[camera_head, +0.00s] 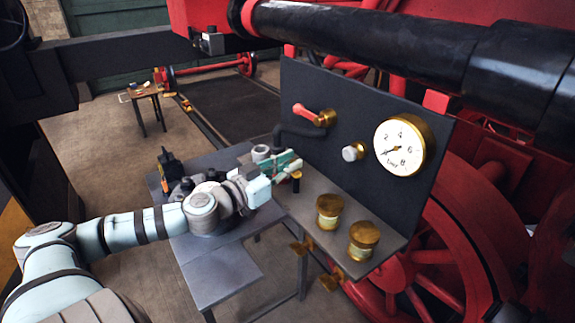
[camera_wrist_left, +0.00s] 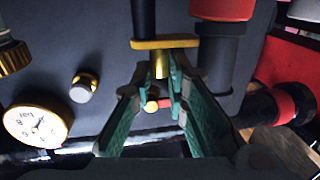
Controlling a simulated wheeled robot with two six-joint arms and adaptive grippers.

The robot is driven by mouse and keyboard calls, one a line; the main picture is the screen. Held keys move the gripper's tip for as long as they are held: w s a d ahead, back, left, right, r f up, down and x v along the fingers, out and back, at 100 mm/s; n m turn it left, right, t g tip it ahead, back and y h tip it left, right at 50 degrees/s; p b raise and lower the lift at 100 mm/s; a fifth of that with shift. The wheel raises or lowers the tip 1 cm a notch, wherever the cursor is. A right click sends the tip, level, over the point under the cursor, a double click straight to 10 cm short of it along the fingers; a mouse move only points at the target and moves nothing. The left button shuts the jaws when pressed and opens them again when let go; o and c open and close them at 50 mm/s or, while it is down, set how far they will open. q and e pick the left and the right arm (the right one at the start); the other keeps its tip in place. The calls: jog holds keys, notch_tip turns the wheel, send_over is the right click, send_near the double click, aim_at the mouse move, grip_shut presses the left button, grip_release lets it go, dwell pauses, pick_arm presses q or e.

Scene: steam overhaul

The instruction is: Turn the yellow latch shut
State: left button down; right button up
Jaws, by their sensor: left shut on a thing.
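The yellow latch (camera_wrist_left: 180,43) shows in the wrist view as a flat yellow bar with a short brass stem below it, across a dark vertical rod. My left gripper (camera_wrist_left: 162,88) has its green fingers closed around the brass stem. In the head view my left gripper (camera_head: 291,165) is at the left end of the dark panel, above the grey shelf. There the fingers hide most of the latch; only a small yellow part (camera_head: 296,176) shows beside them. I cannot tell the latch's exact angle. My right gripper is in neither view.
A white pressure gauge (camera_head: 399,146), a silver knob (camera_head: 352,152) and a red-handled valve (camera_head: 306,113) are on the panel. Two brass-lidded jars (camera_head: 329,212) (camera_head: 362,240) stand on the shelf to the right. A grey table (camera_head: 220,272) is below my arm.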

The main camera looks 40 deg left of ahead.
pick_arm(q)
jog(key=shift+h, duration=0.3)
jog(key=c, duration=1.8)
grip_release()
jog(key=shift+w, duration=0.1)
jog(key=shift+c, duration=0.2)
jog(key=shift+w, duration=0.2)
